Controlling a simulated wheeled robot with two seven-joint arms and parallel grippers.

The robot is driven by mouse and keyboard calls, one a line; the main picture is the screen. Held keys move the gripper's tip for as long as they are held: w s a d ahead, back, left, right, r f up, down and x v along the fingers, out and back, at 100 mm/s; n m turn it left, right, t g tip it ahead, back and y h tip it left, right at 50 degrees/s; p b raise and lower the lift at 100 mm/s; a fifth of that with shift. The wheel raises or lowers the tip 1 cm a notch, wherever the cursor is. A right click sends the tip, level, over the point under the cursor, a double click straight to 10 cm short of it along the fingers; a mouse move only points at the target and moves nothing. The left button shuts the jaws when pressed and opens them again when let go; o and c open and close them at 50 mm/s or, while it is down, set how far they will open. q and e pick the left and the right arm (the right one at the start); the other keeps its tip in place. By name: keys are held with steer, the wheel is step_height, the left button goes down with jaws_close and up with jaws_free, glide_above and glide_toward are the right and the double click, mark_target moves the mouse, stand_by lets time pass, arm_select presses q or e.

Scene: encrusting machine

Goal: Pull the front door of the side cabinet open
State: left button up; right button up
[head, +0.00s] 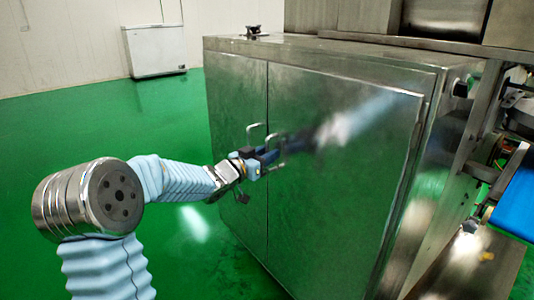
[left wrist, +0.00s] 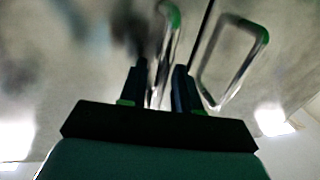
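The steel side cabinet has two front doors, a left door (head: 237,100) and a wider right door (head: 340,190), both looking shut. Each has a bar handle by the seam: the left door's handle (head: 254,130) and the right door's handle (head: 281,148). My left gripper (head: 268,155) is at the right door's handle. In the left wrist view its two dark fingers (left wrist: 158,88) stand apart, with one handle (left wrist: 170,45) between them and a gap visible. The other handle (left wrist: 240,65) is outside, to the right. Contact cannot be told. My right gripper is out of view.
Green floor (head: 120,110) lies open left of the cabinet. A white chest (head: 155,50) stands by the back wall. Machine parts and a blue belt (head: 515,200) are at the right. A small dark fitting (head: 253,30) sits on the cabinet top.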

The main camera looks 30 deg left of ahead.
arm_select(q)
steer(key=shift+w, duration=0.1)
jaws_close()
stand_by(0.3)
